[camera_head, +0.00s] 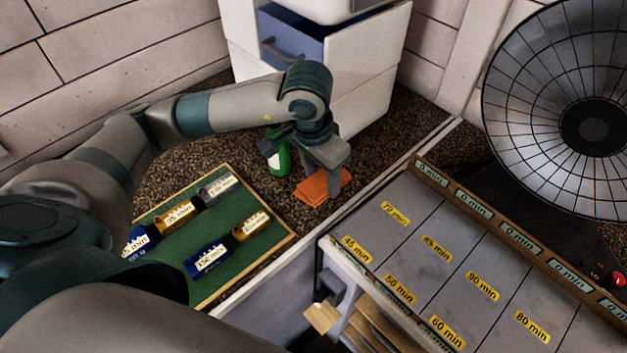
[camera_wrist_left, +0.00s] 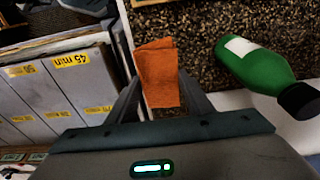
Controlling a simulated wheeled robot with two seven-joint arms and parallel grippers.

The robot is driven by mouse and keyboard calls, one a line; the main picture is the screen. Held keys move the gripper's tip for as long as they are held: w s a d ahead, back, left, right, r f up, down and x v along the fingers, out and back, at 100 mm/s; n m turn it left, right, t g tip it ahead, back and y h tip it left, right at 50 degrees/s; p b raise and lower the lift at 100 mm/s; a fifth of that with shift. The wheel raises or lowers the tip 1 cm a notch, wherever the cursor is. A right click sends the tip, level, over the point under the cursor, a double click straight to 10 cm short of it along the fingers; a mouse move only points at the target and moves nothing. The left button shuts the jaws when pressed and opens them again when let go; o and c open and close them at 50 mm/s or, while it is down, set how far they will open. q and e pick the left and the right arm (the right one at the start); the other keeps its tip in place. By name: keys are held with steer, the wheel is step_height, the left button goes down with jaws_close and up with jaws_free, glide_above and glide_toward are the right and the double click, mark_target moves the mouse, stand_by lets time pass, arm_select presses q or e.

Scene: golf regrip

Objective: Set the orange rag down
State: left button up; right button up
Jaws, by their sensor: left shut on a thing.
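The orange rag (camera_head: 318,188) is at the speckled counter, below my left gripper (camera_head: 325,168) in the head view. My left gripper is shut on it. In the left wrist view the rag (camera_wrist_left: 157,72) hangs flat between the two fingers (camera_wrist_left: 160,100), over the speckled surface. I cannot tell whether its lower edge touches the counter. My right gripper is not seen clearly in either view.
A green bottle (camera_head: 279,158) with a white label is close beside the rag; it also shows in the left wrist view (camera_wrist_left: 258,68). A green mat (camera_head: 222,237) with several labelled cylinders lies to the left. Grey labelled panels (camera_head: 440,250) are at right. White drawers (camera_head: 370,70) stand behind.

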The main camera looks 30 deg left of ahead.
mark_target(313, 188)
arm_select(q)
steer(key=shift+a+f, duration=0.6)
steer(key=shift+a, duration=0.35)
steer(key=shift+s+d+f+p, duration=0.1)
steer(key=shift+f+p, duration=0.35)
steer(key=shift+p, duration=0.15)
steer(key=shift+f+p, duration=0.75)
steer(key=shift+f, duration=0.8)
